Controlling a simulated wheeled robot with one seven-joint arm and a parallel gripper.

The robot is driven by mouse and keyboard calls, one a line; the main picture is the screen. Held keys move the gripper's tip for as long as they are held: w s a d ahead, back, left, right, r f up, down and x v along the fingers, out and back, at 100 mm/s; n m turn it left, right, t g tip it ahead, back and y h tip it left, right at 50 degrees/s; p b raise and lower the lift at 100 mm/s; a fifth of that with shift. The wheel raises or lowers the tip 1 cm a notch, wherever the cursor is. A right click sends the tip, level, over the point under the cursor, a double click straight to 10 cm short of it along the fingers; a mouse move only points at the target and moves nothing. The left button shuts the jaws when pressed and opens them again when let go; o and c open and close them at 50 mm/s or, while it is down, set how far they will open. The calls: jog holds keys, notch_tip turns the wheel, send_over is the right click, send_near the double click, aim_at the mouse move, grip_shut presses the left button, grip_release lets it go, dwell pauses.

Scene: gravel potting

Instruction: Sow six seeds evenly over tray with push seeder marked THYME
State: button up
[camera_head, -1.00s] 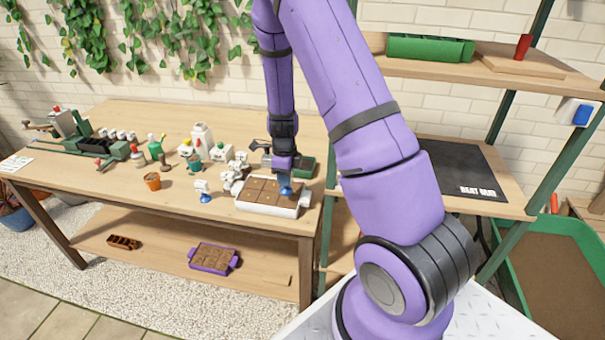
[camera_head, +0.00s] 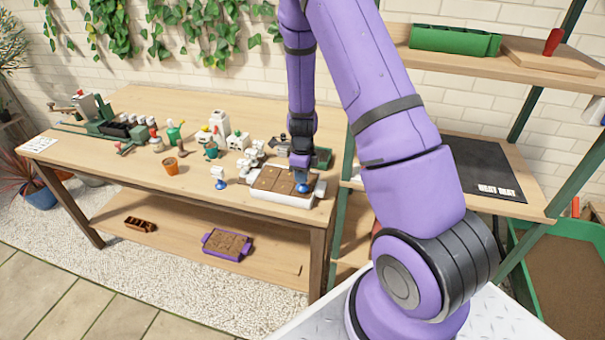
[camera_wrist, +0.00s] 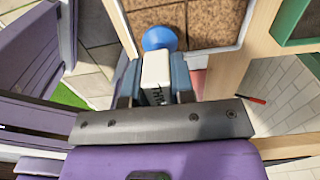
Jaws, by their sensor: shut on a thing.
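My gripper (camera_head: 299,178) is shut on a push seeder (camera_wrist: 156,70), a white block with dark lettering, only partly readable, and a round blue end. In the wrist view the block sits between the two blue-grey fingers. The blue end (camera_head: 302,187) is over the right part of a white tray (camera_head: 290,198) with brown soil in sections. I cannot tell whether it touches the soil. The soil also shows at the top of the wrist view (camera_wrist: 190,20). No seeds can be made out. A similar white tool with a blue base (camera_head: 219,178) stands left of the tray.
A terracotta pot (camera_head: 170,166), bottles and small white items crowd the table's middle. A dark green tray (camera_head: 321,158) is behind the soil tray. A purple tray (camera_head: 228,244) is on the lower shelf. The shelving unit with a black mat (camera_head: 480,165) stands at right.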

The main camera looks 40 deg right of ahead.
jog(key=shift+f, duration=0.65)
dwell(1.1)
jog(key=shift+r, duration=1.5)
